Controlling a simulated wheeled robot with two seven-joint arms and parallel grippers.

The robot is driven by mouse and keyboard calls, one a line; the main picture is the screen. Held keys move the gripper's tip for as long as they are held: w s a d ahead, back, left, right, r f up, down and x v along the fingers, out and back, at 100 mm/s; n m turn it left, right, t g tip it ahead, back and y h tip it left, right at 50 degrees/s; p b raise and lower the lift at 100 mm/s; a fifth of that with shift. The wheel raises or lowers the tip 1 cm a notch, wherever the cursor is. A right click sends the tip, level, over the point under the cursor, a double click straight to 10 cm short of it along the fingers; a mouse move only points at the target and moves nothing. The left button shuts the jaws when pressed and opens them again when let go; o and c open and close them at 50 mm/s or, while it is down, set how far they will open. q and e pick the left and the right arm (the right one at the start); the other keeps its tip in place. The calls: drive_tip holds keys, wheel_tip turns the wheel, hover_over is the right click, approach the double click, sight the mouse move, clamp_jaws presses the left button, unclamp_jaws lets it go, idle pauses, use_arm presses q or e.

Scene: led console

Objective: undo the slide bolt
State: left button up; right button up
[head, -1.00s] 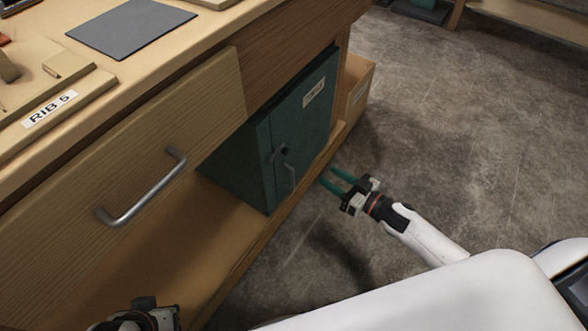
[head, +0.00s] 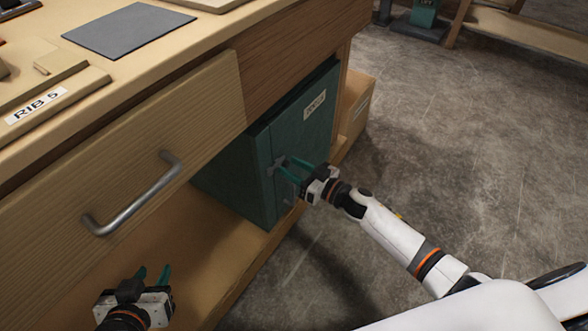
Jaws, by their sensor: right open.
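A green metal cabinet (head: 245,180) with a label on its door (head: 318,125) stands on the lower shelf under the bench. The slide bolt is at the door's front edge, and my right gripper largely hides it; a grey piece of hardware (head: 271,169) shows beside the fingertips. My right gripper (head: 288,168) is open, with its green fingers at the door by the bolt; I cannot tell whether they touch it. My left gripper (head: 153,274) is at the lower left, in front of the drawer, with its two fingers apart and nothing visible between them.
A wooden drawer (head: 120,150) with a metal handle (head: 130,200) is left of the cabinet. The lower shelf (head: 235,270) runs beneath. A cardboard box (head: 355,110) stands behind the cabinet. The concrete floor (head: 470,150) at the right is clear.

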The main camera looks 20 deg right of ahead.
sight(285, 152)
clamp_jaws()
drive_tip(key=shift+w+d, duration=0.75)
drive_tip(key=shift+d, duration=0.15)
drive_tip(key=shift+w+d, duration=0.25)
drive_tip(key=shift+d, duration=0.05)
use_arm(q)
drive_tip(key=shift+s+a+f, duration=0.2)
drive_tip(key=shift+s+f, duration=0.05)
drive_tip(key=shift+s, duration=0.05)
use_arm(e)
unclamp_jaws()
use_arm(q)
drive_tip(key=shift+d, duration=0.1)
use_arm(e)
drive_tip(key=shift+s, duration=0.1)
